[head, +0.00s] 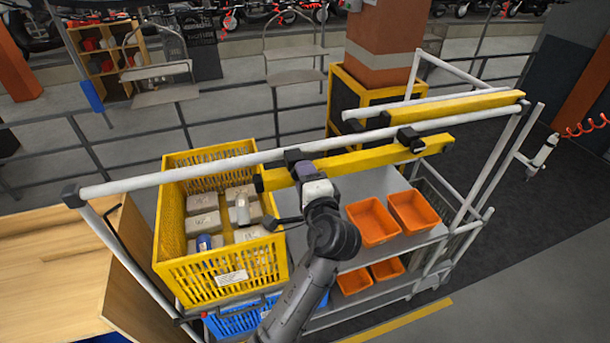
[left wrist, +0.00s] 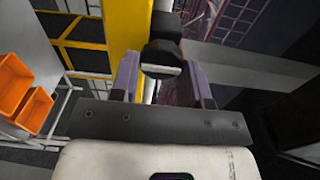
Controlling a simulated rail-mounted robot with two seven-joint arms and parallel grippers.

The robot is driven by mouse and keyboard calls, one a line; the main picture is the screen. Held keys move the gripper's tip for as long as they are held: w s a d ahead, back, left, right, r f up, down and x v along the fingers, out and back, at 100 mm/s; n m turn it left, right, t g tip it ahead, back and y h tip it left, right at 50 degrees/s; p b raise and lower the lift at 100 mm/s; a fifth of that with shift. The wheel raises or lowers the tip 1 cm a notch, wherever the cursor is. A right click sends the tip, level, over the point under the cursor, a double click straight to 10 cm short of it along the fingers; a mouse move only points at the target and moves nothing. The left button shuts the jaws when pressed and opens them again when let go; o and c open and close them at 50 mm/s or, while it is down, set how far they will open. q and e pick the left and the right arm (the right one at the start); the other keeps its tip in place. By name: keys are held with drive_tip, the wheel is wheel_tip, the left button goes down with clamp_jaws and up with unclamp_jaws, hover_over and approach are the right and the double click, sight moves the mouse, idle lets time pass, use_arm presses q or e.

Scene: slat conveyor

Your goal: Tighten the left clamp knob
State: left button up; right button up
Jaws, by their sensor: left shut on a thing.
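The left clamp (head: 292,156) is a dark block on the white rail, at the left part of the yellow beam. My left gripper (head: 301,170) reaches up to it from below, and its fingers cover much of the clamp's front. In the left wrist view the black clamp knob (left wrist: 162,52) sits between the two purple fingers of my left gripper (left wrist: 163,82), which are shut on it. The knob's turning position cannot be told. The right clamp (head: 408,138) is dark and sits farther right on the same rail. My right gripper is not in view.
The white rail (head: 225,162) and yellow beam (head: 368,157) cross above a grey shelf cart. A yellow crate (head: 222,270) with packages stands left of my arm. Orange bins (head: 372,222) stand on the shelf at right. A second yellow beam (head: 480,103) lies behind.

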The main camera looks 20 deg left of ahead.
use_arm(q)
drive_tip(key=o, duration=0.9)
drive_tip(key=shift+b+v, duration=1.55)
drive_tip(key=shift+v, duration=2.2)
